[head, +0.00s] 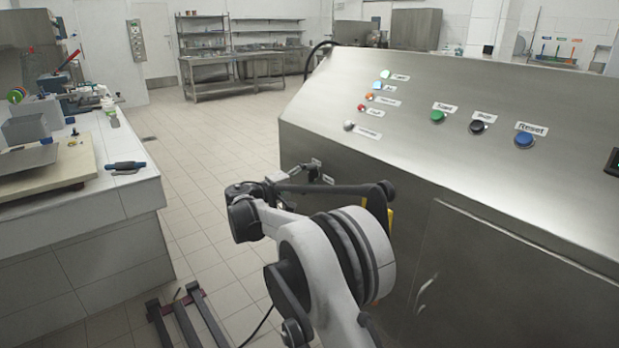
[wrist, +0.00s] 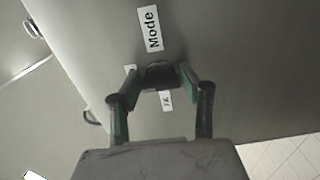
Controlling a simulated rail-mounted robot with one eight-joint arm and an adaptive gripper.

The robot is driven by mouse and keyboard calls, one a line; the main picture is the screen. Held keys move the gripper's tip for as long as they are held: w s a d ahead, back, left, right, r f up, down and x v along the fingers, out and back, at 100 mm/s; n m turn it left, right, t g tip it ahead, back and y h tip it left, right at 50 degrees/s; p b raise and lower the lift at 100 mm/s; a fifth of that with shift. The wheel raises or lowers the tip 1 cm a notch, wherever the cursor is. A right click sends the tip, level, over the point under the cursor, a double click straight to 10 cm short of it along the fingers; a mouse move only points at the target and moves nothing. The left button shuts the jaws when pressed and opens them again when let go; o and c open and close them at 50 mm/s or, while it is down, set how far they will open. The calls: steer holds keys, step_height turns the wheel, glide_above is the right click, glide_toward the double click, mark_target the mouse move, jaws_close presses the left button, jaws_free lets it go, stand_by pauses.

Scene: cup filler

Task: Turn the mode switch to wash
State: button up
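The mode switch (wrist: 160,75) is a dark, rounded knob on the grey metal front of the machine, below a white label reading "Mode" (wrist: 150,29) in the wrist view. Smaller white labels lie beside it, partly covered; I cannot read them fully, so its setting is unclear. My gripper (wrist: 160,84) is at the knob, with one green-sided finger on each side of it. I cannot tell whether both fingertips press on it. In the head view my gripper (head: 301,172) reaches the machine's left front, and the knob is hard to make out there.
The machine's sloping top carries several lamps and green, black and blue buttons (head: 523,140). A white tiled counter (head: 85,222) with tools stands at the left. Tiled floor (head: 205,150) lies open between counter and machine. Metal shelving (head: 235,68) stands at the back.

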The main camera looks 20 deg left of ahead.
steer(key=o, duration=0.4)
steer(key=shift+s, duration=0.1)
steer(key=v, duration=1.2)
steer(key=shift+d, duration=0.1)
